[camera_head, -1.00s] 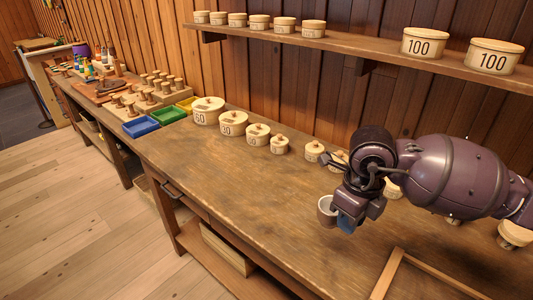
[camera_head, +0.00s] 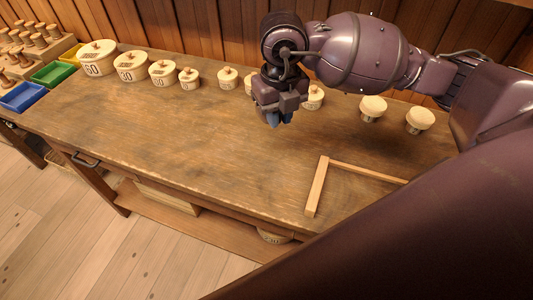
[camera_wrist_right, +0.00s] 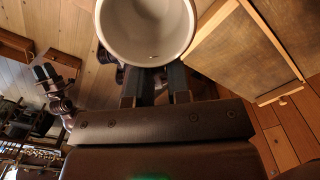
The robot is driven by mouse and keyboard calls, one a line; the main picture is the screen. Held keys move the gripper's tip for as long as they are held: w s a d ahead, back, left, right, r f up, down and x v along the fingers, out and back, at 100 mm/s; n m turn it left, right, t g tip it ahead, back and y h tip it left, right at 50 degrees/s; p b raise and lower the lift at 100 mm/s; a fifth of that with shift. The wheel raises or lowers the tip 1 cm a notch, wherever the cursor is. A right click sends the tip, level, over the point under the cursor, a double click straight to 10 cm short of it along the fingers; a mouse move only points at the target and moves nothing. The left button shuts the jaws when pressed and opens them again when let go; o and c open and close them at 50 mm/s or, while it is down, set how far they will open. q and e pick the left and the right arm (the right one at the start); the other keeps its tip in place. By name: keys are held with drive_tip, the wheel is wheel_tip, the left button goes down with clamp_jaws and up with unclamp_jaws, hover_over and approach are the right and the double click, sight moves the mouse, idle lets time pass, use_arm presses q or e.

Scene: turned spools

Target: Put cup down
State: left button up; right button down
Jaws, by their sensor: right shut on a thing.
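In the right wrist view the cup (camera_wrist_right: 148,58), pale inside with a round open mouth, is at the top centre. The right gripper's fingers (camera_wrist_right: 154,88) are shut on its near side.
Round lidded boxes (camera_head: 130,68) line the back of the bench. A wooden corner strip (camera_head: 317,187) lies near the front edge. Blue (camera_head: 22,97) and green (camera_head: 52,74) trays are at far left. The middle bench is clear.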

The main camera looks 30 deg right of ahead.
wheel_tip(320, 180, down, 17)
drive_tip(key=shift+f, duration=0.1)
idle(0.5)
drive_tip(key=shift+f+b, duration=0.15)
drive_tip(key=shift+b, duration=0.2)
drive_tip(key=c, duration=1.1)
unclamp_jaws()
wheel_tip(320, 180, up, 12)
drive_tip(key=shift+r, duration=0.2)
drive_tip(key=shift+s+f, duration=0.1)
